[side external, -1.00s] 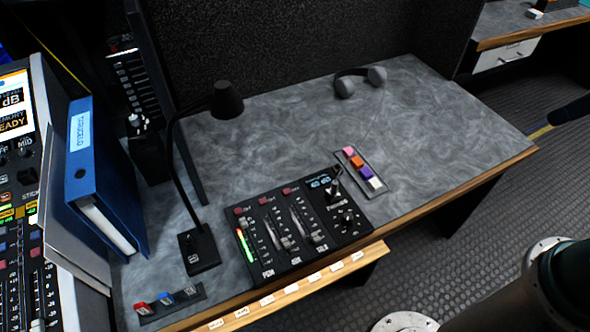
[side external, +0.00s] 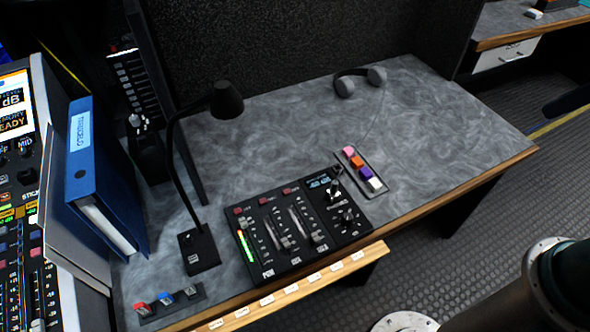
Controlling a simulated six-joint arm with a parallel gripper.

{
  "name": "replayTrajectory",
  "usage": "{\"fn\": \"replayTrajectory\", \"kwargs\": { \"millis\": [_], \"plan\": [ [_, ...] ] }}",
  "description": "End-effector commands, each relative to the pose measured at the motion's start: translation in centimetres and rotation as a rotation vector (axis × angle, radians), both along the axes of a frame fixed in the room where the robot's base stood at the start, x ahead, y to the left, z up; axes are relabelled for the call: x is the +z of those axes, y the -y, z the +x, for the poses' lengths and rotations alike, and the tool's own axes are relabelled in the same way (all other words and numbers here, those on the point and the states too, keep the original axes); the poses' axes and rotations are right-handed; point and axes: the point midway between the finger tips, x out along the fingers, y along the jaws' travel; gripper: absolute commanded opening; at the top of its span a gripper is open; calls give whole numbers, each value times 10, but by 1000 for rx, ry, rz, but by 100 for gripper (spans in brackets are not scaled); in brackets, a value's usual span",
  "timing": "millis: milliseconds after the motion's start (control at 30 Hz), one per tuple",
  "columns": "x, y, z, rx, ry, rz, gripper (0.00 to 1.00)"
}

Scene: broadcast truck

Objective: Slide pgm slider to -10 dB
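The black mixer panel (side external: 292,262) lies on the grey desk near its front edge. Its label at the lower left looks like PGM, below the leftmost slider. The PGM slider (side external: 244,222) has its cap near the top of its slot, beside a lit green and red level meter (side external: 245,246). The two other slider caps, the middle one (side external: 287,242) and the right one (side external: 317,236), sit lower in their slots. The dB scale is too small to read. My gripper is not in view; only part of my arm shows at the lower right.
A black desk lamp (side external: 197,248) stands left of the panel. A strip of coloured buttons (side external: 362,168) lies to its right, and headphones (side external: 361,80) lie at the back. A blue binder (side external: 93,165) stands at the left. The desk's right part is clear.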

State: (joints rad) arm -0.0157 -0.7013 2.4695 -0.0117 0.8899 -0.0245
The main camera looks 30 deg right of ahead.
Motion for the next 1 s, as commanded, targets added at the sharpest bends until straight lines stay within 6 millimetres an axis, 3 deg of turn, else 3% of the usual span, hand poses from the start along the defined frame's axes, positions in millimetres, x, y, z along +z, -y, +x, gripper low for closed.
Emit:
{"fn": "replayTrajectory", "kwargs": {
  "millis": [533, 1000],
  "plan": [
    [8, -56, 101, 381, -52, -57, 31],
    [-27, -133, 188, 736, -81, -88, 31]
  ]
}}
